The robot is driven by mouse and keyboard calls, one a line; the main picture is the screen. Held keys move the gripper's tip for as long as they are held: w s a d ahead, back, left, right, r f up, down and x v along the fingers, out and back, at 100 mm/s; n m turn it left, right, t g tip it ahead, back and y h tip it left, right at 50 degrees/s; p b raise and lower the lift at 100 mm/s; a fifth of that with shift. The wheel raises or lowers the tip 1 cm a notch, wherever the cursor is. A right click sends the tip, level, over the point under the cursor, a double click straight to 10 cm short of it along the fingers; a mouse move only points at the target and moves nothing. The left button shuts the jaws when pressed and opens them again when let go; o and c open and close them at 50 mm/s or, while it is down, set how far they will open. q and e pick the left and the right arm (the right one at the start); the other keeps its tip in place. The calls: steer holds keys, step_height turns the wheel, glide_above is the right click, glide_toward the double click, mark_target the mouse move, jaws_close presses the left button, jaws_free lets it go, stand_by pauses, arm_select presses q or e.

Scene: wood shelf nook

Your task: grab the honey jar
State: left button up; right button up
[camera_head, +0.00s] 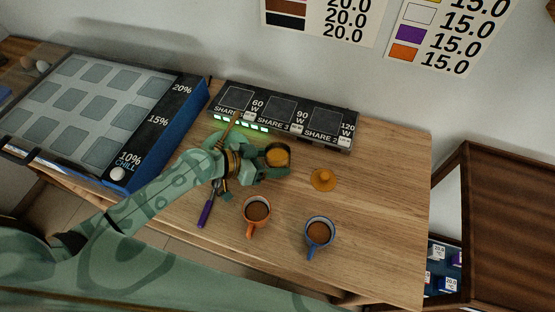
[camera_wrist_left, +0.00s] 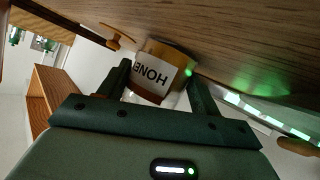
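The honey jar (camera_head: 278,155) stands upright on the wooden table, with an amber top showing in the head view. Its white label, reading "HONE", faces the camera in the left wrist view (camera_wrist_left: 152,78). My left gripper (camera_head: 268,167) is at the jar, with its two spread fingers on either side of it; in the left wrist view the fingertips (camera_wrist_left: 160,70) reach the jar's sides. I cannot make out firm contact. My right gripper is not in view.
An orange mug (camera_head: 257,211) and a blue mug (camera_head: 319,232) stand at the front. An orange knobbed lid (camera_head: 323,180) lies right of the jar. A purple-handled tool (camera_head: 206,212) lies left. A dark panel box (camera_head: 285,116) lines the back; the right table area is clear.

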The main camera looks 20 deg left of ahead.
arm_select(q)
steer(key=c, duration=0.5)
steer(key=shift+r, duration=0.15)
